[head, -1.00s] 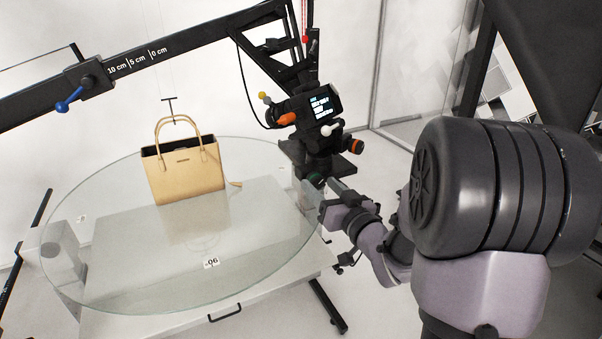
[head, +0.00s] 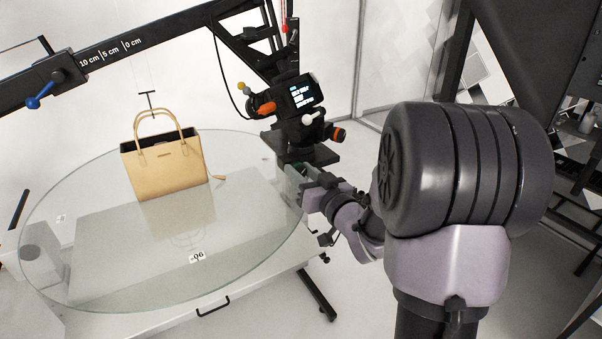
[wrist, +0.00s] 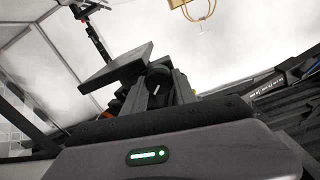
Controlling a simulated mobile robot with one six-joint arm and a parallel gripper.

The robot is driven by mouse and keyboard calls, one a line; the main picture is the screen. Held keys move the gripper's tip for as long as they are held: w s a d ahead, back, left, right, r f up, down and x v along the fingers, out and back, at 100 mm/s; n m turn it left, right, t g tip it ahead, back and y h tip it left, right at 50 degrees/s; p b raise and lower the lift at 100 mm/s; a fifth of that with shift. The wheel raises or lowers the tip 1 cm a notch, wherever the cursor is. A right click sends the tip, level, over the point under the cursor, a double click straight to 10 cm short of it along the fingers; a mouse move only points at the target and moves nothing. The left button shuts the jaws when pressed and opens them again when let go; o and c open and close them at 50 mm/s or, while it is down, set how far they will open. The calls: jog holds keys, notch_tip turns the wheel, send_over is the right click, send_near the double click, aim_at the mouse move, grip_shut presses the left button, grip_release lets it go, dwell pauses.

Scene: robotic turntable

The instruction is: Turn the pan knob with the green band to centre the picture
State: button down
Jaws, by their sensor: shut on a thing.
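The camera (head: 287,101) with its lit screen hangs on a dark mount at the table's right edge. My gripper (head: 296,174) is at the lower part of this mount, beside the glass rim. In the wrist view, a dark round knob (wrist: 158,76) with a small white mark sits between my gripper's fingers (wrist: 157,92), and they are shut on it. I take it for the pan knob; its green band is not clear in the wrist view. In the head view the fingers mostly hide the knob. A tan handbag (head: 165,168) stands on the glass turntable (head: 95,270).
An orange-ended knob (head: 338,134) and a white-tipped lever (head: 309,119) stick out of the mount above my gripper. A black boom (head: 105,55) with a scale and a blue lever (head: 42,94) crosses the upper left. Open floor lies right of the table.

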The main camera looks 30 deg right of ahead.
jog(key=shift+f+b, duration=0.1)
jog(key=shift+b, duration=0.25)
jog(key=shift+f+n+b, duration=0.15)
jog(key=shift+n+b, duration=0.65)
jog(key=shift+b, duration=0.2)
jog(key=n+b, duration=0.2)
jog(key=b, duration=0.1)
jog(key=shift+n, duration=0.3)
jog(key=n+b, duration=0.4)
jog(key=b, duration=0.1)
jog(key=shift+a, duration=0.1)
jog(key=shift+n+b, duration=0.3)
jog(key=shift+b, duration=0.1)
jog(key=shift+r+n, duration=0.25)
jog(key=shift+n, duration=0.05)
jog(key=c, duration=1)
grip_release()
